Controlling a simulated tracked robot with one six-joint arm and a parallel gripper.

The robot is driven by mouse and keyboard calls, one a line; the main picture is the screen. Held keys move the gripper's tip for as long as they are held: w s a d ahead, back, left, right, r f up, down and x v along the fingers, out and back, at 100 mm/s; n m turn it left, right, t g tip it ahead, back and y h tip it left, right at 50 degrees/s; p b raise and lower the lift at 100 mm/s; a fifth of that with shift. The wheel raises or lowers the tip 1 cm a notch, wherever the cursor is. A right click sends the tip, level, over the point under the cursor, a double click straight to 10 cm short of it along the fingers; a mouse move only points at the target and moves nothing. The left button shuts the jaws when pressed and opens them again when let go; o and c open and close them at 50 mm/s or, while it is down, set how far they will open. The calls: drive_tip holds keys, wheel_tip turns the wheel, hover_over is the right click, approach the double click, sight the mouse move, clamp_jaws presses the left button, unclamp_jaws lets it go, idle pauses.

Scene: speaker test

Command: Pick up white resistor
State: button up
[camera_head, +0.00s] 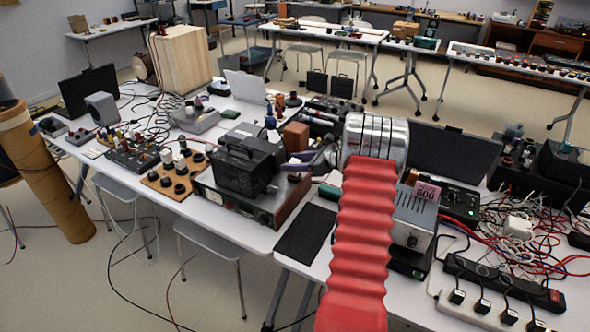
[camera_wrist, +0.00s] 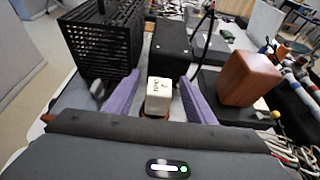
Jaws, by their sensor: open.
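The white resistor (camera_wrist: 159,93) is a small white block with dark markings in the wrist view. It appears between the two purple fingers of my gripper (camera_wrist: 160,78). The fingers are apart, with a gap visible on both sides of the block. A brownish-orange part shows just below it, and its lower end is hidden by my gripper's body. In the head view my gripper (camera_head: 288,166) is beside the black perforated box, and I cannot make out the resistor there.
The black perforated box (camera_wrist: 104,40) stands close on the left. A dark block (camera_wrist: 171,48) is behind the resistor, and a reddish-brown block (camera_wrist: 249,79) is close on the right. A cluttered bench with cables and a power strip (camera_head: 500,287) lies to the right.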

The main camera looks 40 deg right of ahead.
sight(294, 161)
drive_tip(key=shift+c, duration=0.6)
drive_tip(key=c, duration=1.1)
drive_tip(key=shift+o, duration=0.2)
wheel_tip(294, 161, up, 10)
drive_tip(key=shift+r, duration=0.1)
